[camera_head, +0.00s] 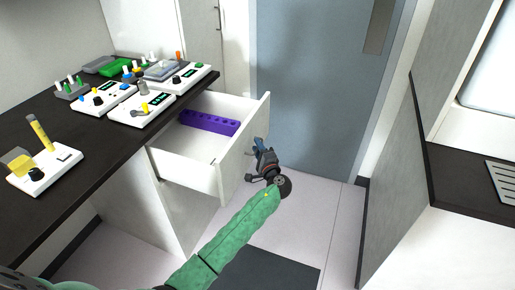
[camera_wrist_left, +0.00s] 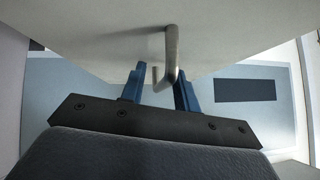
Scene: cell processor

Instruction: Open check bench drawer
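The white check bench drawer (camera_head: 201,166) is pulled well out from under the dark bench top in the head view. A purple rack with holes (camera_head: 210,122) lies inside it. My left gripper (camera_head: 254,160) is at the outer side of the drawer front (camera_head: 244,145). In the left wrist view, the metal drawer handle (camera_wrist_left: 172,55) reaches down between the two blue fingers of my left gripper (camera_wrist_left: 160,85). The fingers are apart, with gaps beside the handle. The handle is hidden in the head view. My right gripper is not in view.
The bench top (camera_head: 85,150) carries several small white devices (camera_head: 143,108) and a white stand with a yellow tube (camera_head: 42,140). A grey door (camera_head: 310,80) stands behind the drawer. Another counter (camera_head: 455,190) is at the right. Open floor (camera_head: 325,215) lies between.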

